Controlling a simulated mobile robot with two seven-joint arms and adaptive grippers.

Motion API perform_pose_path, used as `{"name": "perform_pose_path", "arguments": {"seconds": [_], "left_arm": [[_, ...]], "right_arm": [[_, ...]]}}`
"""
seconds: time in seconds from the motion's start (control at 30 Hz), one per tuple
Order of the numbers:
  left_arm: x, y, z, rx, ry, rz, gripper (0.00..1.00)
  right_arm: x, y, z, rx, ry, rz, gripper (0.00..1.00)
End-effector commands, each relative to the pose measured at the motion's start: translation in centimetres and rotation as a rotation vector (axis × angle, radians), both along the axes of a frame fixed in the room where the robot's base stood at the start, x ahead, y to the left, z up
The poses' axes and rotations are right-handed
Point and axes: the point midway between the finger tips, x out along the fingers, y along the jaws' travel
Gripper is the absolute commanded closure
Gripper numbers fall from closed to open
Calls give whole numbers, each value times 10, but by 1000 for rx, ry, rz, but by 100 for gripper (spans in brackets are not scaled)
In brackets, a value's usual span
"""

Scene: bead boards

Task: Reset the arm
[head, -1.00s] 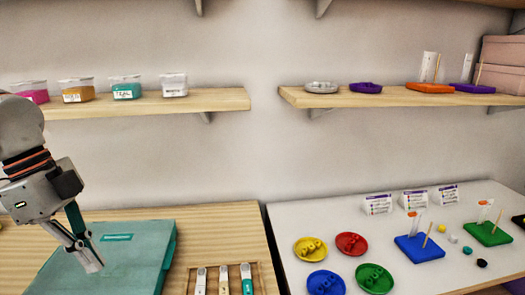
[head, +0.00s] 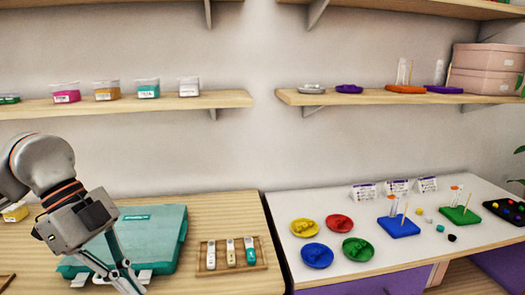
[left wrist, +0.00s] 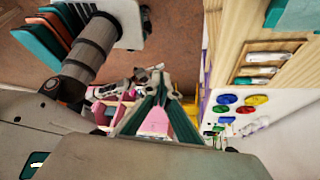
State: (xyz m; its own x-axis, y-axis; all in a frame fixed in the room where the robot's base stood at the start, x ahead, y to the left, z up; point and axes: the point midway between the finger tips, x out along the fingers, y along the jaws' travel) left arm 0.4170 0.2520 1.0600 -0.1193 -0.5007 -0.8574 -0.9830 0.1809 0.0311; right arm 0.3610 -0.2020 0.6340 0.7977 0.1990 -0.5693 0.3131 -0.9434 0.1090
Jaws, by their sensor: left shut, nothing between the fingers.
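My left gripper (head: 128,284) hangs at the bottom left of the head view, in front of the near edge of a teal case (head: 160,240). Its fingers are together and hold nothing. In the left wrist view the gripper (left wrist: 160,88) is seen from above its fingers, with a pink and white patch showing between the linkages, and the floor and furniture lie behind. My right gripper is in neither view.
A wooden tray (head: 205,268) with several labelled tools lies right of the case. On the white table (head: 340,256) stand coloured dishes, a blue bead board (head: 398,228) and a green one (head: 459,216). Shelves with tubs (head: 107,92) run above. Bare wood surrounds the case and tray.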

Motion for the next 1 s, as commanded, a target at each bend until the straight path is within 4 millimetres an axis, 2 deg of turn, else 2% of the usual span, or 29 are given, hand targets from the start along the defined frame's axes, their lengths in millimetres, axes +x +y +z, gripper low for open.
{"name": "perform_pose_path", "arguments": {"seconds": [0.03,0.17,0.3,0.4,0.53,0.67,0.77,0.87,0.97,1.0], "left_arm": [[-3,-18,-7,-64,-1,-62,100],[-11,-68,-16,-280,-37,-216,100],[-20,-126,-14,-588,-104,-326,100],[-21,-160,-6,-809,-173,-333,100],[-10,-189,6,-1070,-279,-250,100],[13,-201,12,-1269,-399,-71,100],[38,-198,5,-1361,-487,122,100],[64,-186,-17,-1387,-568,346,100],[87,-167,-54,-1344,-628,582,100],[94,-157,-74,-1310,-644,677,100]], "right_arm": [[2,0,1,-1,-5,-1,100],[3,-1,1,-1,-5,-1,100],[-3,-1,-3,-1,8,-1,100],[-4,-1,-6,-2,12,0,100],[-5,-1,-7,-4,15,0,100],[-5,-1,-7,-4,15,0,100],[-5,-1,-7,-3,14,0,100],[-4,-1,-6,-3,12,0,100],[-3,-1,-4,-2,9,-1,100],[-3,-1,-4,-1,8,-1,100]]}}
